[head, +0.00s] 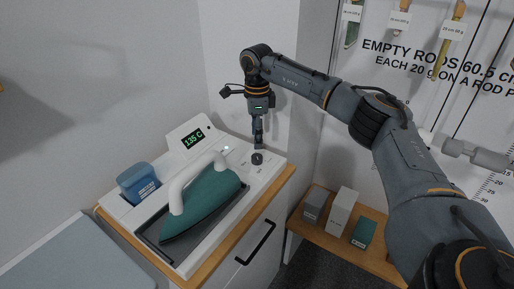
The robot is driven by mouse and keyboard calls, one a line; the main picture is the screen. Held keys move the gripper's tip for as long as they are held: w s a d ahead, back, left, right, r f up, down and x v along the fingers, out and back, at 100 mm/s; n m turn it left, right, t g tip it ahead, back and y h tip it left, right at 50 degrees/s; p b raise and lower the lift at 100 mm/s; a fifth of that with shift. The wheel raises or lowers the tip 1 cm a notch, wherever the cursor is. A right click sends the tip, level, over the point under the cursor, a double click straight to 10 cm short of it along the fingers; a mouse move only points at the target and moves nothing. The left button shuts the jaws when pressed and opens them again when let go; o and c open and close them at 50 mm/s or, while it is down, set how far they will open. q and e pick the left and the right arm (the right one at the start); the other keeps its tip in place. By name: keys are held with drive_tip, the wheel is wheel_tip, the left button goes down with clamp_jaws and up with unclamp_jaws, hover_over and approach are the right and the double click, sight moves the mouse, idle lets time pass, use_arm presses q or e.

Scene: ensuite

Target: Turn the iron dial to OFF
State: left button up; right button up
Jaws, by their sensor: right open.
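The iron dial (257,158) is a small dark round knob on the white ironing station (272,172), right of the iron. Its pointer setting is too small to read. A teal iron (207,204) with a white handle rests on the station's dark plate. A display (193,138) at the back reads about 135 C. My right gripper (258,146) points down just above the dial, its fingertips close to it; whether they touch it I cannot tell. It is open. My left gripper is not in view.
A blue container (139,183) stands at the station's left. The station sits on a wood-topped cabinet with a black handle (256,243). Several boxes, one of them white (341,210), stand on a low wooden shelf at right. Walls close in behind the station.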

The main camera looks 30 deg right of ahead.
drive_tip(key=shift+r, duration=2.35)
drive_tip(key=shift+f, duration=0.1)
